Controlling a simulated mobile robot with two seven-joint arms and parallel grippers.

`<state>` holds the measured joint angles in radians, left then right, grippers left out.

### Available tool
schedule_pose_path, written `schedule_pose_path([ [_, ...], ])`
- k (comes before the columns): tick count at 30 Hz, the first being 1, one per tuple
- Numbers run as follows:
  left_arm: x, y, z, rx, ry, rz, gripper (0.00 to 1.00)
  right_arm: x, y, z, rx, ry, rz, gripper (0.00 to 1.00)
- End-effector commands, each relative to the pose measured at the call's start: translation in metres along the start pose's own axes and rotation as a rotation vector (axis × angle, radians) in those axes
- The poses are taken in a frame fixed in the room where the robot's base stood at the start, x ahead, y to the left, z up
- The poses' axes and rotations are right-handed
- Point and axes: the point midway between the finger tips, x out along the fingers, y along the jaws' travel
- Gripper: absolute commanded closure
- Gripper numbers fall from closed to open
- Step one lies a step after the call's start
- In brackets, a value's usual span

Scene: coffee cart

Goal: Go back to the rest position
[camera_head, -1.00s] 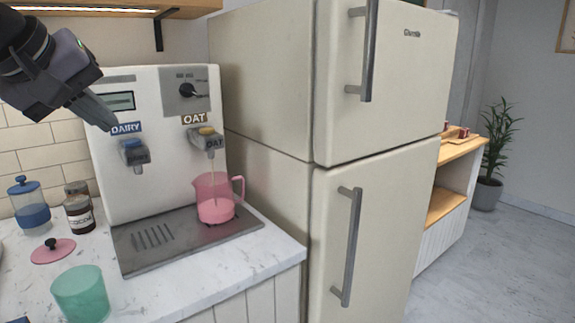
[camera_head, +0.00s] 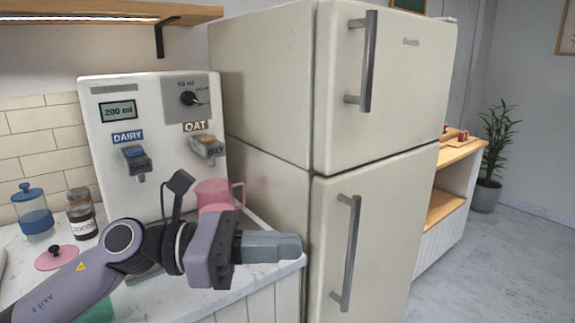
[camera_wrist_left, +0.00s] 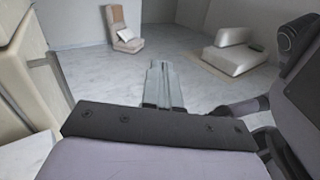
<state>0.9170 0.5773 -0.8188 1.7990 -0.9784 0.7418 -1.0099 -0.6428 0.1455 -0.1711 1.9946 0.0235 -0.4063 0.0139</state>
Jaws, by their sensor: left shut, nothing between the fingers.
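My left gripper (camera_head: 285,247) is shut and empty in the head view. My left arm crosses the front of the counter and hides part of the drip tray. A pink pitcher (camera_head: 213,194) stands behind the gripper, below the OAT spout; its lower part is hidden. My right gripper is in neither view.
The milk dispenser (camera_head: 117,160) reads 200 ml. The cream fridge (camera_head: 265,100) stands close on the right. A blue-lidded canister (camera_head: 34,218), a jar (camera_head: 82,215) and a pink lid (camera_head: 56,258) are on the counter's left. A green cup (camera_head: 98,312) is mostly hidden behind my arm.

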Motion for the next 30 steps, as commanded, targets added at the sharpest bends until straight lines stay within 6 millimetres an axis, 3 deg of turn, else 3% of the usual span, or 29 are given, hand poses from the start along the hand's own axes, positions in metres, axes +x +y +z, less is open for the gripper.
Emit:
schedule_pose_path([
  [8, -0.010, 0.010, -0.021, -0.663, -0.397, 0.125, 1.00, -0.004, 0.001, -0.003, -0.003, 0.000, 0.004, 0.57],
  [14, -0.038, 0.025, -0.062, -1.144, -0.676, 0.240, 1.00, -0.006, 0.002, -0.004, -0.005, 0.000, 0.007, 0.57],
  [19, -0.071, 0.027, -0.118, -1.544, -0.922, 0.352, 1.00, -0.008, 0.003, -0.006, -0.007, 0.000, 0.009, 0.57],
  [23, -0.099, 0.017, -0.171, -1.835, -1.120, 0.453, 1.00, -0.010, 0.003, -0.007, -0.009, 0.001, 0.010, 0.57],
  [26, -0.121, 0.000, -0.216, -2.049, -1.287, 0.539, 1.00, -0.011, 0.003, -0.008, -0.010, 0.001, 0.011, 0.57],
  [30, -0.150, -0.041, -0.280, -2.325, -1.543, 0.675, 1.00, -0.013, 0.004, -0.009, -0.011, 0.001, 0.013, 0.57],
])
